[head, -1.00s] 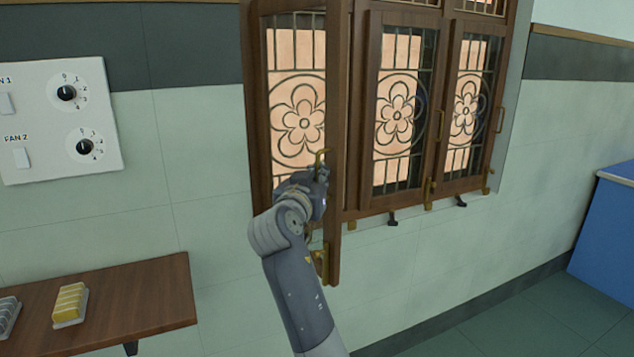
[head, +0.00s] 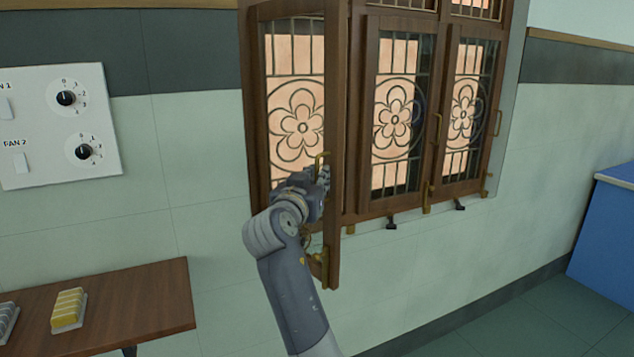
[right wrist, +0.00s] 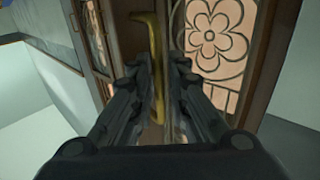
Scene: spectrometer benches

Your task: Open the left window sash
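The left window sash (head: 340,120) is a brown wooden frame with flower-patterned glass. In the head view it stands swung out from the window, its free edge towards me. Its brass handle (head: 321,159) is on that edge. My right gripper (head: 318,180) is at the handle, whose top sticks out above the fingers. In the right wrist view the handle (right wrist: 153,60) runs between the two fingers of my gripper (right wrist: 157,85), which are close around it; the exact contact is partly hidden. My left gripper is not in view.
Two other flower-patterned panes (head: 397,115) stand to the right, with brass fittings along the bottom. A switch panel (head: 40,120) is on the left wall. A wooden shelf (head: 130,300) with small blocks (head: 68,308) is at lower left. A blue cabinet (head: 605,240) stands at far right.

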